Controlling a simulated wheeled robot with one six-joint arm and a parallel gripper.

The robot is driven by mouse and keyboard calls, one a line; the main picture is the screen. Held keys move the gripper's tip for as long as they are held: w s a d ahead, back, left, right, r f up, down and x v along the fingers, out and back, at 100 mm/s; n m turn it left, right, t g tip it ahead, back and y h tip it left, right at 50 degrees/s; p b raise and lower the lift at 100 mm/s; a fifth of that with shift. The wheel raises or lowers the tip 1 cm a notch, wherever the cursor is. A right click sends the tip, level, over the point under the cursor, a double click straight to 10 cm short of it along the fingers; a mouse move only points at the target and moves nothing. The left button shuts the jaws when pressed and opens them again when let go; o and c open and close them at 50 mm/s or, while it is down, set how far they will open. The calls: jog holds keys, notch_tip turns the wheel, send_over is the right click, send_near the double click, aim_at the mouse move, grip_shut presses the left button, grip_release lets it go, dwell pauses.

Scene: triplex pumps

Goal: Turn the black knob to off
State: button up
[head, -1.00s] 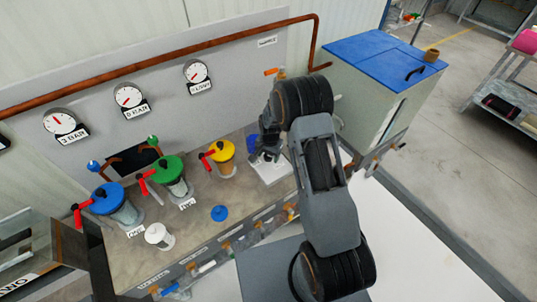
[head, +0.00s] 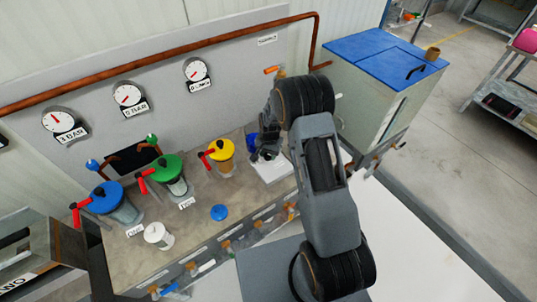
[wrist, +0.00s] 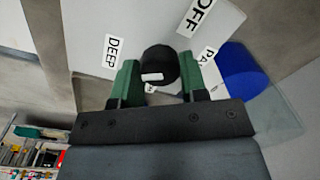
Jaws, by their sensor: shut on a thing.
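The black knob (wrist: 158,62) sits on a white panel (wrist: 88,17), which also shows in the head view (head: 273,173). My gripper (wrist: 159,76) has its two green fingers on either side of the knob and is shut on it. A white mark on the knob lies on its lower side in the wrist view, away from the OFF label (wrist: 202,13). A DEEP label (wrist: 113,49) is to the left, and a partly hidden label starting "PA" (wrist: 208,57) is to the right. In the head view my gripper (head: 266,156) hides most of the knob.
A blue round thing (wrist: 243,72) stands close to the right finger. In the head view, yellow (head: 221,149), green (head: 167,167) and blue-topped (head: 105,197) pumps with red handles stand to the left. A blue-topped cabinet (head: 375,75) stands to the right.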

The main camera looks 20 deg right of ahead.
jog(key=n+b, duration=0.4)
jog(key=n, duration=0.1)
jog(key=shift+f, duration=0.2)
jog(key=n+b, duration=0.3)
jog(key=n, duration=0.2)
jog(key=n+b, duration=0.2)
jog(key=n, duration=0.4)
jog(key=shift+w+r, duration=0.1)
jog(key=n+b, duration=0.1)
jog(key=n, duration=0.3)
jog(key=shift+g+b, duration=0.3)
jog(key=shift+b, duration=0.05)
jog(key=n+b, duration=0.1)
jog(key=n, duration=0.4)
jog(key=shift+r+n, duration=0.1)
jog(key=shift+n, duration=0.3)
jog(key=n, duration=0.5)
jog(key=shift+h, duration=0.3)
jog(key=n, duration=0.6)
jog(key=shift+a, duration=0.1)
jog(key=shift+n, duration=2.5)
